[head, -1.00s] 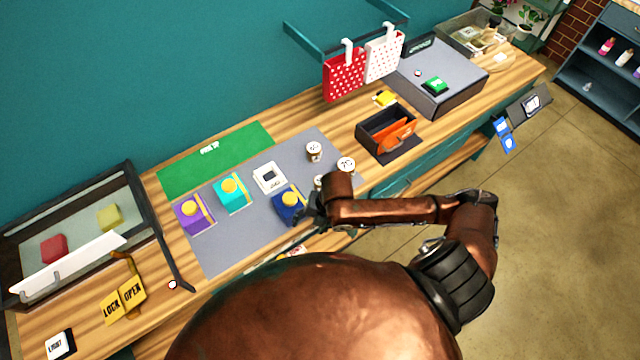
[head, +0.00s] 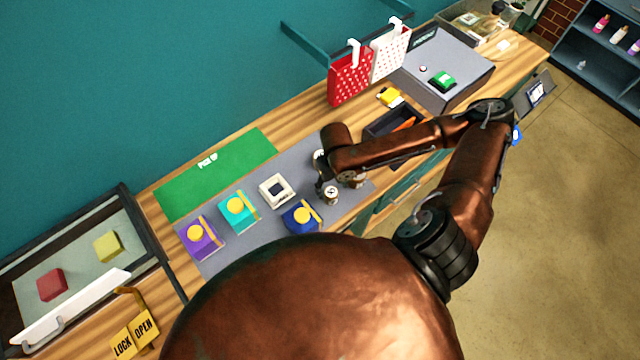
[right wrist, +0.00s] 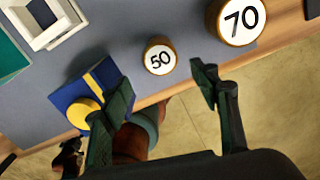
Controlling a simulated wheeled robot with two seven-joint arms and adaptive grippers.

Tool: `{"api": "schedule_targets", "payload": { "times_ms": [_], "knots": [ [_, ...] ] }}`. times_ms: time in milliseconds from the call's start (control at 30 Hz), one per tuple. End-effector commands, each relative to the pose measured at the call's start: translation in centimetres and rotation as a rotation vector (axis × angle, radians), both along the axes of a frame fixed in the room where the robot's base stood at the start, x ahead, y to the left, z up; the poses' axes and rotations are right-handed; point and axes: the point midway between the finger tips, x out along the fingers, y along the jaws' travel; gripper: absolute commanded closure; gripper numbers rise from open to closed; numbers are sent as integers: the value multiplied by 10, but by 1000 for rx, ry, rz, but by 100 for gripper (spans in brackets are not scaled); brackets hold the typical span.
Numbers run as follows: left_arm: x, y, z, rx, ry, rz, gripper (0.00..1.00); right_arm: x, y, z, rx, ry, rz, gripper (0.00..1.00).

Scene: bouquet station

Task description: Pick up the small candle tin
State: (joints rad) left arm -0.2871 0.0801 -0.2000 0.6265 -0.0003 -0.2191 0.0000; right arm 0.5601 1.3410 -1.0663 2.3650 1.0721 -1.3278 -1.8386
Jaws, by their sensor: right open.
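The small candle tin, a cylinder with a white lid marked 50, shows in the right wrist view (right wrist: 160,57) just past my open fingertips, centred between them. It also shows in the head view (head: 331,194) on the grey mat, below my right gripper (head: 322,180). In the right wrist view my right gripper (right wrist: 163,82) is open with nothing between its fingers. A larger tin marked 70 (right wrist: 236,20) stands to the right of the small one. In the head view my arm partly hides the tins. My left gripper is not in view.
A blue box with a yellow disc (right wrist: 75,105) sits close by my left finger in the wrist view. Purple (head: 200,240) and teal (head: 238,211) boxes and a white frame (head: 277,190) stand further left. A dark open box (head: 380,122) lies beyond my arm.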

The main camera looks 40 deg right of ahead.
Motion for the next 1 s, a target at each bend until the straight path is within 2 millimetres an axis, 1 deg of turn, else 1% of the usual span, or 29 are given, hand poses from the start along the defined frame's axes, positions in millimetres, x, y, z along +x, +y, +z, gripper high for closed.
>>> {"api": "schedule_targets", "payload": {
  "times_ms": [100,233,433,533,633,700,900,1000],
  "knots": [
    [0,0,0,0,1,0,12,1,0,-4,-2,3,6,44],
    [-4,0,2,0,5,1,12,3,3,-19,0,5,15,44],
    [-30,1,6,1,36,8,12,7,5,-39,0,5,22,44],
    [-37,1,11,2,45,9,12,7,3,-54,0,5,22,44],
    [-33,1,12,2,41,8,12,7,3,-68,0,4,22,44],
    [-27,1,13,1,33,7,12,7,2,-74,-2,2,22,44],
    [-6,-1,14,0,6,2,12,7,2,-78,-1,1,22,44],
    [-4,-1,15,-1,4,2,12,7,1,-78,-2,1,21,46]
  ]
}}
